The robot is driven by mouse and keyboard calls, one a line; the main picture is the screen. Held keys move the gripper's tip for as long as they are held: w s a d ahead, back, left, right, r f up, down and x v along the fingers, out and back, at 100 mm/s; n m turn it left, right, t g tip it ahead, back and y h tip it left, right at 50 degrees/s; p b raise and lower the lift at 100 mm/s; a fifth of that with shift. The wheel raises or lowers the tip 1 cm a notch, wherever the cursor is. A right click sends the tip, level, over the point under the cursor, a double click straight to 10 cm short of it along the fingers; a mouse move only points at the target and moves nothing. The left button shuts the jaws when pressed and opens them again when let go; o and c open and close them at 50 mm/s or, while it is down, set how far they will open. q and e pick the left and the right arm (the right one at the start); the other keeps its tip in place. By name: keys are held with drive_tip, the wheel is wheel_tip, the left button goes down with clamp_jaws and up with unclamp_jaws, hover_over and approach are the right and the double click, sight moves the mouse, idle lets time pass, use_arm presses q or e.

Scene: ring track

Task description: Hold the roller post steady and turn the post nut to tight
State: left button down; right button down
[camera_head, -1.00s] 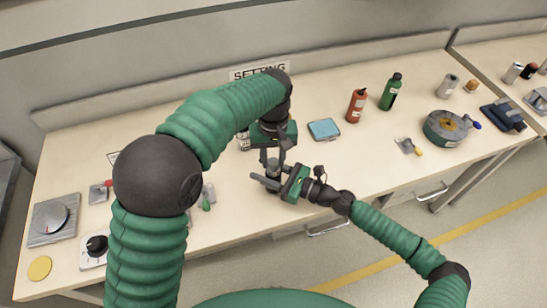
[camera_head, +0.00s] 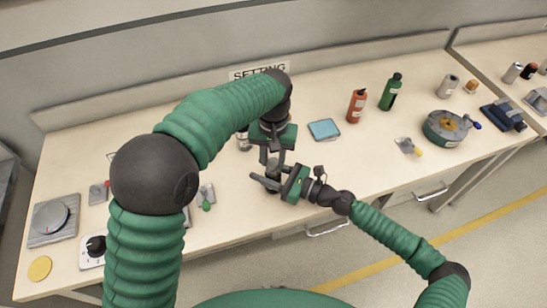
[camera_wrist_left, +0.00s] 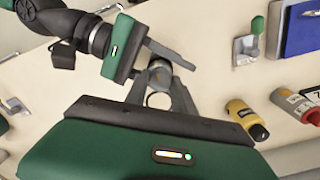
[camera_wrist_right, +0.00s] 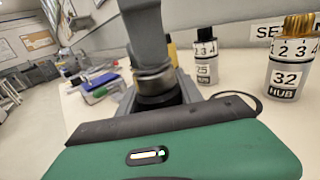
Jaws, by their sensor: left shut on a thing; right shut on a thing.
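The roller post (camera_head: 272,173) stands upright on the bench near its front edge, mostly hidden by both grippers. In the right wrist view a metal ring that looks like the post nut (camera_wrist_right: 154,80) sits on top of the dark post (camera_wrist_right: 160,99). My right gripper (camera_head: 268,182) reaches in from the right and is shut around the post low down. My left gripper (camera_head: 274,160) comes from above and is shut on the post's top, at the nut. In the left wrist view its fingers (camera_wrist_left: 160,92) close around the round top. The nut's threads are hidden.
A blue-topped pad (camera_head: 324,129), a red bottle (camera_head: 356,106) and a green bottle (camera_head: 391,92) stand behind on the right. A grey round container (camera_head: 447,128) is further right. A dial plate (camera_head: 53,220) lies at left. Numbered hubs (camera_wrist_right: 287,75) stand near the grippers.

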sight(273, 160)
use_arm(q)
drive_tip(key=c, duration=1.5)
unclamp_jaws()
drive_tip(key=shift+w+a+r, duration=0.1)
drive_tip(key=shift+w, duration=0.1)
use_arm(e)
drive_tip(key=shift+s+a, duration=0.15)
drive_tip(key=shift+s, duration=0.05)
use_arm(q)
drive_tip(key=o, duration=0.4)
drive_tip(key=shift+s, duration=0.1)
drive_tip(key=shift+o, duration=0.2)
use_arm(e)
drive_tip(key=shift+w, duration=0.1)
use_arm(q)
wheel_tip(273, 160, up, 12)
use_arm(e)
drive_tip(key=c, duration=0.7)
unclamp_jaws()
drive_tip(key=shift+w, duration=0.1)
